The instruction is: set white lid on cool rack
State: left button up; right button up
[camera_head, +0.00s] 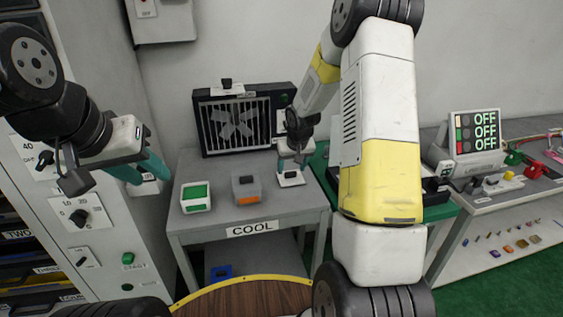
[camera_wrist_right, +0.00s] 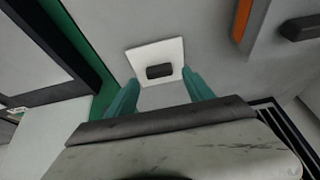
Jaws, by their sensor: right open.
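The white lid (camera_head: 290,179) is a small square plate with a dark knob. It lies on the right part of the grey table (camera_head: 250,213) labelled COOL. In the right wrist view the lid (camera_wrist_right: 143,57) is just beyond my fingertips, its knob between their lines. My right gripper (camera_head: 293,163) is open and empty, above the lid; its teal fingers also show in the right wrist view (camera_wrist_right: 160,92).
A fan unit (camera_head: 234,122) stands at the back of the COOL table. A green-topped white box (camera_head: 196,197) and a grey box with an orange front (camera_head: 246,190) stand left of the lid. A control cabinet (camera_head: 100,225) is at the left.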

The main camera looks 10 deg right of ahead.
jog(key=s+a+r+t, duration=0.1)
jog(key=s+r, duration=0.8)
jog(key=r, duration=0.2)
jog(key=s+a+r, duration=0.1)
jog(key=s+r, duration=0.8)
jog(key=r, duration=0.2)
jog(key=s+a+r+y, duration=0.1)
jog(key=s, duration=0.6)
jog(key=s+a+r+y, duration=0.1)
jog(key=s+a, duration=0.1)
jog(key=s, duration=0.5)
jog(key=shift+r+t, duration=0.35)
jog(key=shift+t, duration=0.05)
